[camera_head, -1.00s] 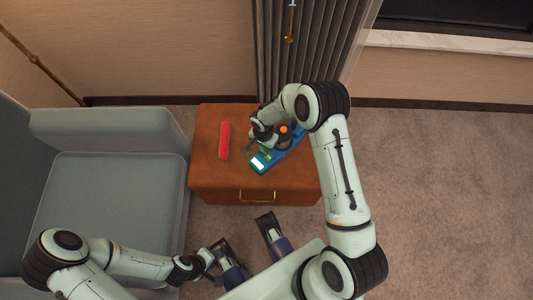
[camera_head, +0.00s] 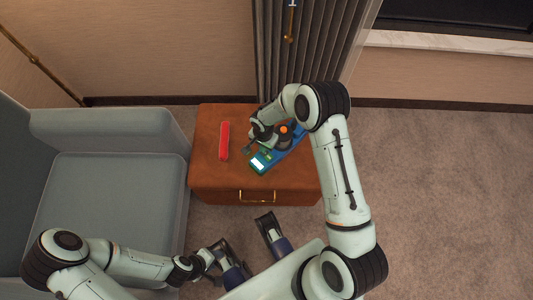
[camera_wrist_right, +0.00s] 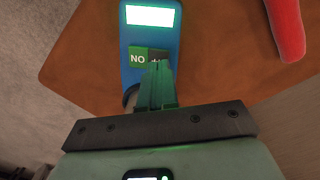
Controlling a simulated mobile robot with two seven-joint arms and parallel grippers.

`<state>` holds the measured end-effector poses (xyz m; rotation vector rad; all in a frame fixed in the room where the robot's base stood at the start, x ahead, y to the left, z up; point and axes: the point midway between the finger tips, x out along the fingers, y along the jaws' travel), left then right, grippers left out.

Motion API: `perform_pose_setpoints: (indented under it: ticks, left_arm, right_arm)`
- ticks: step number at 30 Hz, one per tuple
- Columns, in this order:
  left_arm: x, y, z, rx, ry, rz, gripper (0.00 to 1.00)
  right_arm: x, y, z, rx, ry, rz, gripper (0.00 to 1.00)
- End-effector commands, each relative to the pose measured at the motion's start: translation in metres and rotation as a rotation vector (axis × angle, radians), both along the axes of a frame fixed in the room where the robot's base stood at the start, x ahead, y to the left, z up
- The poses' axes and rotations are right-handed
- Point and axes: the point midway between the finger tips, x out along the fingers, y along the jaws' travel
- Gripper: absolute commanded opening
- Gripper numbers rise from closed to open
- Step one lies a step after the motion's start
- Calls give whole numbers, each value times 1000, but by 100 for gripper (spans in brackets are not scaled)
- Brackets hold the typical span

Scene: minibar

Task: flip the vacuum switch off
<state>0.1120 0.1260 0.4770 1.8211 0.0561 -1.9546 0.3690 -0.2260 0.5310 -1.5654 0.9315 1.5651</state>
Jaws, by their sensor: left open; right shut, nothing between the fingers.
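The vacuum device is a long blue body with a lit white screen (camera_head: 258,163), lying diagonally on a brown cabinet. In the right wrist view its blue body (camera_wrist_right: 130,75) carries a green switch panel (camera_wrist_right: 139,57) with the letters "NO" visible. My right gripper (camera_wrist_right: 158,72) is shut and empty, with its green fingertips over or against the right part of the panel, hiding it; contact is unclear. In the head view the right gripper (camera_head: 250,147) is over the device, and my arm hides part of it. My left gripper (camera_head: 211,262) is open, low and away from the cabinet.
The brown cabinet (camera_head: 213,185) has a red elongated object (camera_head: 224,141) on its left half, clear of my right gripper. A grey armchair (camera_head: 115,195) stands close to its left. A dark curtain (camera_head: 310,50) hangs behind. Carpet at the right is free.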

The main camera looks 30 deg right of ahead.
Motion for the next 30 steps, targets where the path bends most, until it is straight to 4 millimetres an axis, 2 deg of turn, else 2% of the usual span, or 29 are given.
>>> perform_pose_setpoints:
  ticks: [30]
  left_arm:
    - [0, 0, -5, 1, 2, 1, 43]
  right_arm:
    - [0, 0, -6, 0, 0, 0, 0]
